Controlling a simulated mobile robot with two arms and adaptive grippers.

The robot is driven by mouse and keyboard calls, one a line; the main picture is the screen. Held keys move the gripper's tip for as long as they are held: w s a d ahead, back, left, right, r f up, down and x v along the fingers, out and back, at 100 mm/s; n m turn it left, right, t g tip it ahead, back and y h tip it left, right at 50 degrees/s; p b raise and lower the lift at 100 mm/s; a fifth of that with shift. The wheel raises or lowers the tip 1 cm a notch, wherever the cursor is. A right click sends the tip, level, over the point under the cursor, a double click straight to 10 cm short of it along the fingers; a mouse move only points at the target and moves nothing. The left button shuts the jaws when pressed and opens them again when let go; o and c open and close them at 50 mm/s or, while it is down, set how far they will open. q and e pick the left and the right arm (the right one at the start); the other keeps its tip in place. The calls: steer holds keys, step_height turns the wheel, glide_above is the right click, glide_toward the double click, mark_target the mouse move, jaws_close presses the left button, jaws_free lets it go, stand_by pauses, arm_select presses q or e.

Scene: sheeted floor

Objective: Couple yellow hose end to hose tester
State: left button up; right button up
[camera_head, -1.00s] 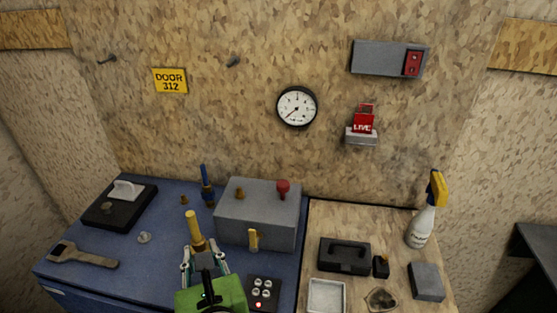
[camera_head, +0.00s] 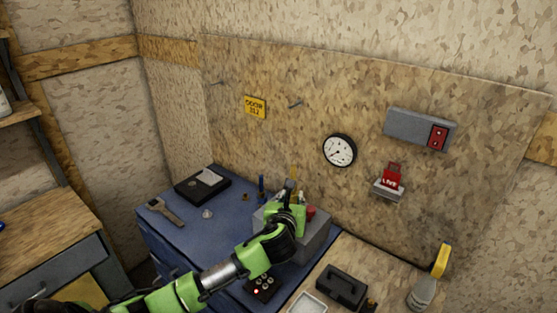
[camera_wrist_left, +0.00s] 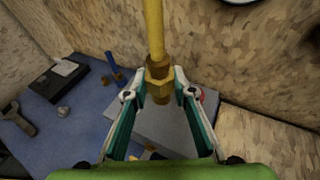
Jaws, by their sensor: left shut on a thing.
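The hose tester is a grey box (camera_head: 318,243) with a red knob (camera_head: 310,211) on the blue bench top; its grey top also shows in the wrist view (camera_wrist_left: 175,130). My left gripper (camera_head: 290,190) is over the tester, its fingers pointing up and away. In the wrist view the fingers (camera_wrist_left: 160,92) are shut on the brass fitting of the yellow hose end (camera_wrist_left: 155,30). The yellow part stands upright above the fitting. The fitting's lower tip appears apart from the tester top. The tester's brass port is hidden behind my gripper in the head view. My right gripper is not in view.
A blue hose end (camera_head: 261,186) stands behind the tester's left side. A black tray (camera_head: 203,185), a wrench (camera_head: 163,211) and a button box (camera_head: 262,286) lie on the bench. A gauge (camera_head: 340,151) hangs on the wall.

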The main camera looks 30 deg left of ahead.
arm_select(q)
steer(key=w+a+r+p, duration=0.1)
steer(key=w+a+r, duration=0.2)
steer(key=a, duration=0.4)
steer(key=shift+r+y, duration=0.3)
steer(key=shift+y, duration=0.1)
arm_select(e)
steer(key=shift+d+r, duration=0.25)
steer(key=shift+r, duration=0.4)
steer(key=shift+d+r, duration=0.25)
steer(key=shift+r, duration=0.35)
arm_select(q)
steer(key=shift+w, duration=0.1)
steer(key=shift+d+f+b, duration=0.1)
steer(key=shift+f+b, duration=1.15)
steer(key=shift+f, duration=1.65)
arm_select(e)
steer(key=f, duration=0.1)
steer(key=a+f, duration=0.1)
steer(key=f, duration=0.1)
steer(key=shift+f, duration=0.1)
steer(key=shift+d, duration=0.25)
